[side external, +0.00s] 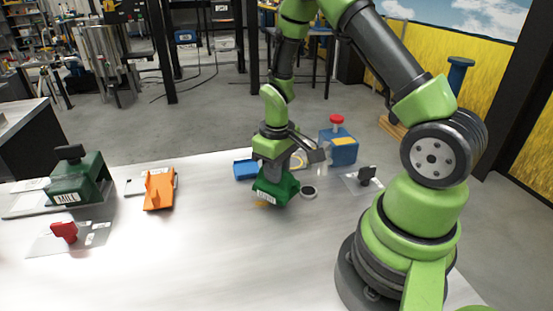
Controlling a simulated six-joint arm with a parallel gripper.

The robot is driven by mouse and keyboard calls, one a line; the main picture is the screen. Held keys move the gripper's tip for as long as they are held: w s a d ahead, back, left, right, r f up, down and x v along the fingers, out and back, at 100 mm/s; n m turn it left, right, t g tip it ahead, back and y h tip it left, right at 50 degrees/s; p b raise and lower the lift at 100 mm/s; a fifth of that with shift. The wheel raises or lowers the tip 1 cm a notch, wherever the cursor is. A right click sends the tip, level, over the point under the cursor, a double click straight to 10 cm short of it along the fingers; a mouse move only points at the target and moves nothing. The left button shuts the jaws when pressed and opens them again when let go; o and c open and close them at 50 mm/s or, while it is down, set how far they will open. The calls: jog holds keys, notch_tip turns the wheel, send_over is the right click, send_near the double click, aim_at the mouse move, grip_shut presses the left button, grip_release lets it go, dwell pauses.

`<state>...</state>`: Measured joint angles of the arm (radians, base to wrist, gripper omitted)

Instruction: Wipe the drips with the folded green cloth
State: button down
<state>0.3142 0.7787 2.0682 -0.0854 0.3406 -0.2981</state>
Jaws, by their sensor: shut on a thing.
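My gripper (273,172) points down over the middle of the table. It is shut on the folded green cloth (276,190), which carries a white label on its near side. The cloth is tilted and at or just above the table top; I cannot tell if it touches. A small amber patch, perhaps a drip (262,205), shows at the cloth's lower left edge. Any other drips under the cloth are hidden.
A blue tray (244,169) lies behind the cloth, and a small dark-rimmed cup (308,192) is close to its right. An orange bracket (160,188) and a green mill block (77,180) are left.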

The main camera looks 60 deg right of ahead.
aim_at(266, 183)
jog(key=shift+f, duration=1.4)
jog(key=shift+w+a+r, duration=0.1)
jog(key=shift+w+a, duration=0.75)
jog(key=shift+w+a+r, duration=0.2)
jog(key=shift+w+a, duration=0.75)
jog(key=shift+w+a+r, duration=0.15)
jog(key=shift+w+a, duration=0.75)
jog(key=shift+a, duration=0.05)
jog(key=shift+s+d+r, duration=0.2)
jog(key=shift+s+d, duration=0.95)
jog(key=shift+s, duration=0.05)
jog(key=shift+s+d, duration=1.6)
jog(key=shift+f, duration=0.35)
jog(key=shift+w+r, duration=0.1)
jog(key=shift+r, duration=3.55)
jog(key=shift+f, duration=0.15)
